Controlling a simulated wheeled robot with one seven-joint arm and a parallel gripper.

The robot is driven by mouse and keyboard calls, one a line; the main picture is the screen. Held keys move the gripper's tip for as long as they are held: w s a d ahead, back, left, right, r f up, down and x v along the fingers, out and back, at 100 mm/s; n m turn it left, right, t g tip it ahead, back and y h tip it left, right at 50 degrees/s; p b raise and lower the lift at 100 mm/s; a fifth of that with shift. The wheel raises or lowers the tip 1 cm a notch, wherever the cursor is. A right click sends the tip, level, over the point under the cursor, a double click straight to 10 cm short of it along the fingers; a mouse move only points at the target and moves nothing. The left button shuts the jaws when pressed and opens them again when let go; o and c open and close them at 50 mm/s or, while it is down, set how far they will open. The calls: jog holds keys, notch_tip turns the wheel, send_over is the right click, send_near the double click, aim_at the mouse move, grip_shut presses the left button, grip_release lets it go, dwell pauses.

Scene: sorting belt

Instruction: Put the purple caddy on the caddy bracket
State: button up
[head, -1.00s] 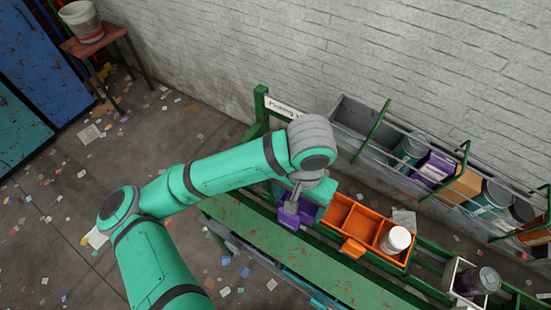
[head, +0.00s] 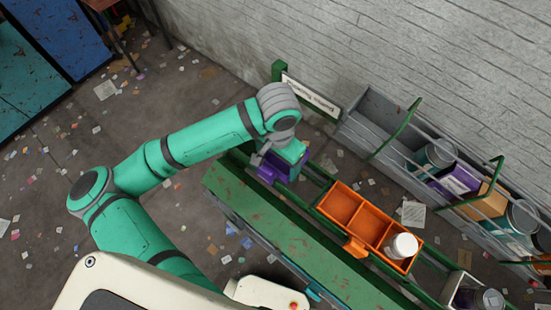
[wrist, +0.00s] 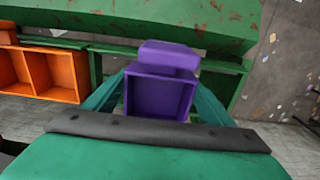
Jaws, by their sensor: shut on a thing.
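The purple caddy (head: 267,174) is a small open box with a projecting tab. My gripper (wrist: 160,98) is shut on it, with a teal finger at each side in the wrist view. That view looks into the caddy's open compartment (wrist: 158,97), which appears empty, with the tab toward a green beam. In the head view my gripper (head: 284,158) and the caddy are at the far left end of the green rails (head: 313,180), left of the orange caddy. I cannot tell which part is the caddy bracket, or whether the caddy touches the rails.
An orange divided caddy (head: 357,245) sits on the rails, with a white-lidded jar (head: 402,247) at its right end. The green bench top (head: 270,220) is bare in front. A grey trough (head: 375,130) with cans and boxes runs along the wall. A sign (head: 310,95) stands behind my gripper.

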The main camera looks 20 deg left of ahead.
aim_at(273, 163)
jog(key=shift+w+a+f, duration=0.25)
jog(key=shift+a+f, duration=0.15)
jog(key=shift+f, duration=0.15)
jog(key=shift+w+a+f, duration=0.2)
jog(key=shift+a+f, duration=0.2)
jog(key=shift+f, duration=0.15)
jog(key=f, duration=0.3)
jog(key=shift+w+f, duration=0.15)
jog(key=shift+w, duration=0.05)
jog(key=o, duration=1.2)
jog(key=shift+s+a, duration=0.1)
notch_tip(273, 163, up, 12)
jog(key=shift+r, duration=0.1)
